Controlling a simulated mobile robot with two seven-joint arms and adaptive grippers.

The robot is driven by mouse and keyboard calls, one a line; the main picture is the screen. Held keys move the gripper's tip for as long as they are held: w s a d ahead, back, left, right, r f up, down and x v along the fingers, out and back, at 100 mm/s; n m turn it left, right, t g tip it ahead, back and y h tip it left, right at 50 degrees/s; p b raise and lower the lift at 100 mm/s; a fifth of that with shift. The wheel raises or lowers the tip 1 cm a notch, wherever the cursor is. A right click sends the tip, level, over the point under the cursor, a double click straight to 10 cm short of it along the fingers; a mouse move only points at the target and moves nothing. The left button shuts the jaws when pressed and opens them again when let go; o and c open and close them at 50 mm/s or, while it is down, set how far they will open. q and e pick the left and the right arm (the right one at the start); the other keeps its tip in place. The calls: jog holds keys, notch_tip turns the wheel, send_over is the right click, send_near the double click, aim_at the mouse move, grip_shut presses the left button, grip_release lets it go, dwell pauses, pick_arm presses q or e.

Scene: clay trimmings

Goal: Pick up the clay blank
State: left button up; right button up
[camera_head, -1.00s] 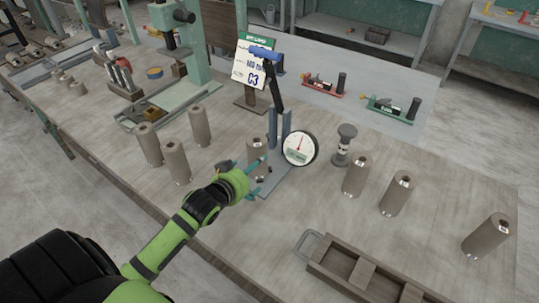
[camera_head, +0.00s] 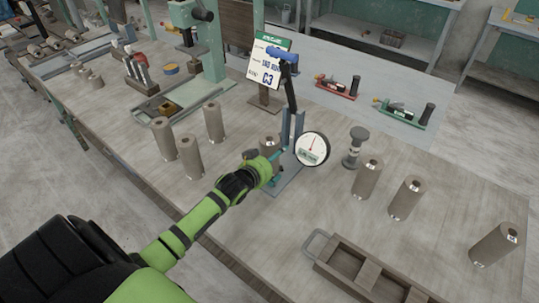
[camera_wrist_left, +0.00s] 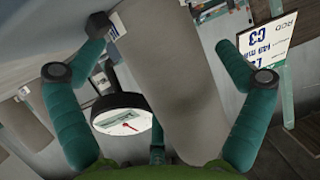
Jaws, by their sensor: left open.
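A grey-brown clay blank (camera_head: 268,142) stands upright at the gauge stand (camera_head: 287,178), mostly hidden behind my left gripper (camera_head: 273,163) in the head view. In the left wrist view the blank (camera_wrist_left: 175,85) fills the middle, tilted in the picture. The teal fingers of my left gripper (camera_wrist_left: 162,40) are open, one on each side of the blank, with gaps visible beside it. The round white dial gauge (camera_head: 311,149) is close to the right of the blank; it also shows in the wrist view (camera_wrist_left: 122,121). My right gripper is not in view.
Several other blanks stand on the workbench, including a left group (camera_head: 190,157) and a right group (camera_head: 405,198). A dark plunger-like tool (camera_head: 354,147) stands right of the dial. A wooden tray (camera_head: 370,268) lies at the front right. A sign (camera_head: 268,62) stands behind.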

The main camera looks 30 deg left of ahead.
pick_arm(q)
jog(key=c, duration=1.6)
jog(key=shift+r, duration=0.1)
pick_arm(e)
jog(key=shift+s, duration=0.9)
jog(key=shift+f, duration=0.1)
